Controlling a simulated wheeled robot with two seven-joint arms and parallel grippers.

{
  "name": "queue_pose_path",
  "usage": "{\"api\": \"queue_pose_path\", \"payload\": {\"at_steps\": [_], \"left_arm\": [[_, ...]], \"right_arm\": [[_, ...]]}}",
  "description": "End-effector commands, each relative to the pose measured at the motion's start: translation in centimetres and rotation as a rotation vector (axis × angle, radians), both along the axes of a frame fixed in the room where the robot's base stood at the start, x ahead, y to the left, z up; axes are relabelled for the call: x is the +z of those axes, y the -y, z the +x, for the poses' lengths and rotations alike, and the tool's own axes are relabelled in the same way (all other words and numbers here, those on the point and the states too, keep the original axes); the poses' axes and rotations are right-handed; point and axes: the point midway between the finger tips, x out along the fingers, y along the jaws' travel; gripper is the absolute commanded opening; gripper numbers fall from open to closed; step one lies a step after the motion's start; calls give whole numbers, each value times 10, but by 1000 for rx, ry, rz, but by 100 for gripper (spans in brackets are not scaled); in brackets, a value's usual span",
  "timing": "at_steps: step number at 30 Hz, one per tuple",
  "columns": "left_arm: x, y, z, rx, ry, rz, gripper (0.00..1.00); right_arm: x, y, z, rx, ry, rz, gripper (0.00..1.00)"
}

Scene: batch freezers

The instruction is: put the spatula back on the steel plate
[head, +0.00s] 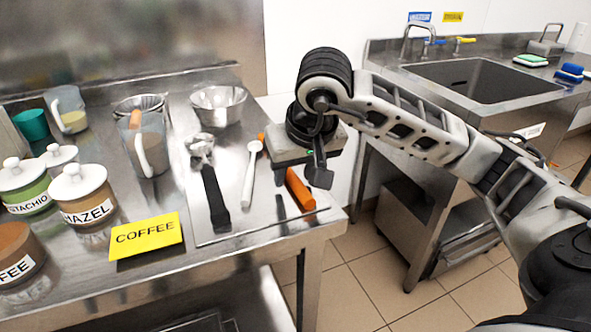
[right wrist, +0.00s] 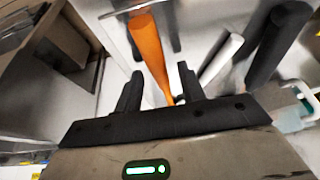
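The orange-handled spatula (head: 300,190) lies on the steel table near its front right corner. Its middle is hidden under my right gripper, and a small orange piece shows beyond it. The thin steel plate (head: 208,236) lies on the table under the scoop and the white spoon. I cannot tell whether the spatula rests on the plate or beside it. My right gripper (head: 318,180) is over the spatula, pointing down. In the right wrist view its fingers (right wrist: 160,92) are apart, with the narrow part of the orange spatula (right wrist: 149,45) between them. My left gripper is not in view.
A white spoon (head: 249,175) and a black-handled scoop (head: 214,195) lie left of the spatula. A steel bowl (head: 218,104), a clear jug (head: 148,145), lidded jars (head: 83,195) and a yellow COFFEE card (head: 146,236) stand further left. A sink (head: 485,80) is at right.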

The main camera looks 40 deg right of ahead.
Motion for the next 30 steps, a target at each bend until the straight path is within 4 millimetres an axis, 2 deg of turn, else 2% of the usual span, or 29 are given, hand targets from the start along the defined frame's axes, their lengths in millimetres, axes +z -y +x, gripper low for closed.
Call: {"api": "queue_pose_path", "payload": {"at_steps": [5,10,24,30], "left_arm": [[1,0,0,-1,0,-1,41],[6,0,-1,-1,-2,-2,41],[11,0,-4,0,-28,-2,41],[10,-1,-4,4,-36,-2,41]], "right_arm": [[1,0,0,0,0,0,40],[13,-1,-2,1,3,1,40],[102,-6,-37,0,6,-1,40],[115,-8,-45,-1,1,0,40]]}}
